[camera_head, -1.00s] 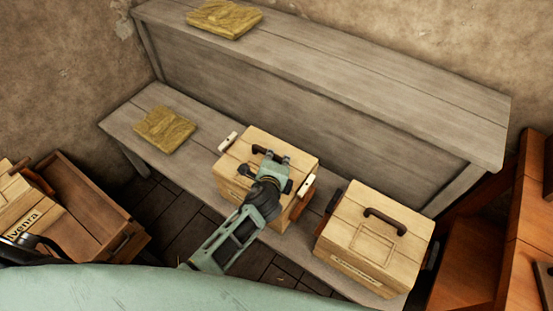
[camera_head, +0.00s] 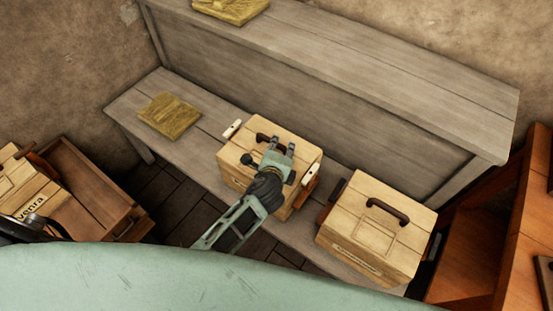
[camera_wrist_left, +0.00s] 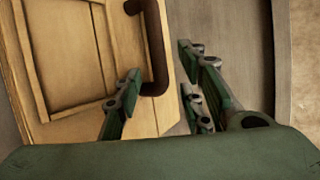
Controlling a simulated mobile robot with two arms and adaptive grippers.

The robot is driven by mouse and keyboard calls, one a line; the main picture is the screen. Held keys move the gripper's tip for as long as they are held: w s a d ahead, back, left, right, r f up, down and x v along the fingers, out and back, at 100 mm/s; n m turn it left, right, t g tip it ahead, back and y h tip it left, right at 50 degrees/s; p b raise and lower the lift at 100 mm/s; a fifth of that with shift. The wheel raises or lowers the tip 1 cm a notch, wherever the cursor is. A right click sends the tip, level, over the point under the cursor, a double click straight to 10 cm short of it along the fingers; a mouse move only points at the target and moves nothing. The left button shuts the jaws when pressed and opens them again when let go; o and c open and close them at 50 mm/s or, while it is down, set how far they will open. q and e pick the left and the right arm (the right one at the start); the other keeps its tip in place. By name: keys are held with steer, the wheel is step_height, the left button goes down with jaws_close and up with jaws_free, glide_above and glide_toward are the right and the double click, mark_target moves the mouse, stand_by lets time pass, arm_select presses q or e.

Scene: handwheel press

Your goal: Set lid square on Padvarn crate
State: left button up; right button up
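A wooden crate with a lid (camera_head: 240,148) stands mid-bench. A dark handle (camera_head: 262,137) is on top, and the lid also shows in the left wrist view (camera_wrist_left: 75,50). My left gripper (camera_head: 283,145) is over this lid near the handle. In the left wrist view its fingers (camera_wrist_left: 158,95) are apart, with the handle (camera_wrist_left: 156,45) showing between and beyond them; contact cannot be told. A second lidded crate (camera_head: 350,225) stands to the right with its handle (camera_head: 388,211). I cannot read which crate is Padvarn. My right gripper is not in view.
The grey bench (camera_head: 215,120) has a raised back ledge (camera_head: 350,80). Yellowish slabs lie on the bench (camera_head: 169,116) and ledge (camera_head: 232,8). Reddish wooden furniture (camera_head: 475,245) is at right.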

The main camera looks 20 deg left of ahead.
arm_select(q)
steer(key=v, duration=1)
steer(key=shift+s+r, duration=0.25)
steer(key=shift+s, duration=0.1)
steer(key=shift+d, duration=0.1)
steer(key=shift+r+p, duration=0.5)
steer(key=shift+p, duration=0.25)
